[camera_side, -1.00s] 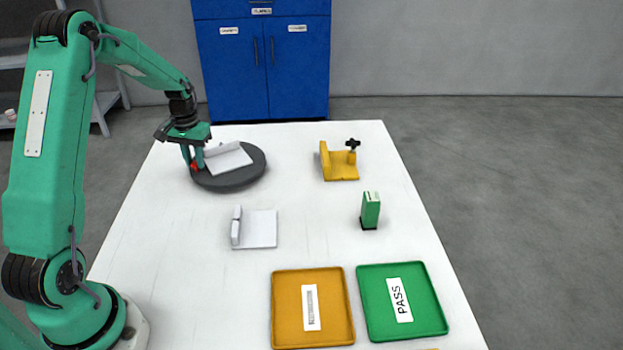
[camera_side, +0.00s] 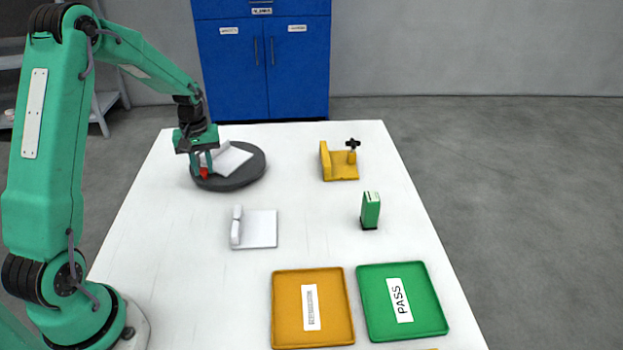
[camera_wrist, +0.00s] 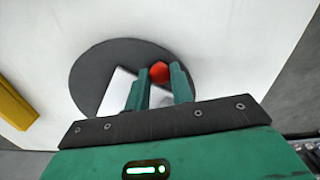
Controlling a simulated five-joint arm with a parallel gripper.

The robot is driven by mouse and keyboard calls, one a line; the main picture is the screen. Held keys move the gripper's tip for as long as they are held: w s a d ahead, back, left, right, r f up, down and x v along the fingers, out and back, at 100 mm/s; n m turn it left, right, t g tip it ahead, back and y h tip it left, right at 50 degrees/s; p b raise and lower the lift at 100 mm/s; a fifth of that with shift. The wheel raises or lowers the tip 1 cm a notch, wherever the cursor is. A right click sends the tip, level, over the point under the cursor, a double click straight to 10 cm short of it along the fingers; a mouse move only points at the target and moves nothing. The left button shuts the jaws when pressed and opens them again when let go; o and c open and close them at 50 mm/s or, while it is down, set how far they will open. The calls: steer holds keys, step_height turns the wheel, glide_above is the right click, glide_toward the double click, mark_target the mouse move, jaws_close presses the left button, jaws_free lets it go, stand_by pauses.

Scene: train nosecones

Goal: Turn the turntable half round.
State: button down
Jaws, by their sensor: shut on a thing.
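The turntable is a dark grey disc (camera_side: 245,180) at the far left of the white table. It also fills the middle of the wrist view (camera_wrist: 95,75). A white L-shaped fixture (camera_side: 232,160) sits on the disc, partly hidden by my gripper. A red knob (camera_side: 204,173) stands near the disc's left front rim. My gripper (camera_side: 203,167) points down over that rim, shut on the red knob. In the wrist view the knob (camera_wrist: 160,72) shows between the tips of the two green fingers.
A second white fixture (camera_side: 260,229) stands in front of the turntable. A yellow fixture with a black knob (camera_side: 342,170) and a green block (camera_side: 370,210) are to the right. An orange tray (camera_side: 285,310) and a green PASS tray (camera_side: 425,310) lie at the front.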

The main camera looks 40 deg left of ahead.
steer(key=shift+w+d+r+n, duration=0.1)
steer(key=shift+w+d+n, duration=0.2)
steer(key=shift+d+n, duration=0.55)
steer(key=shift+w+d+r+n, duration=0.1)
steer(key=shift+w+d+n, duration=0.35)
steer(key=shift+n, duration=0.7)
steer(key=shift+w+d+n, duration=0.3)
steer(key=shift+d+n, duration=0.2)
steer(key=shift+n, duration=0.2)
steer(key=shift+w+d+n, duration=0.25)
steer(key=shift+d+n, duration=0.2)
steer(key=shift+n, duration=0.25)
steer(key=c, duration=1.2)
jaws_free()
steer(key=shift+d+f, duration=0.1)
step_height(320, 180, up, 8)
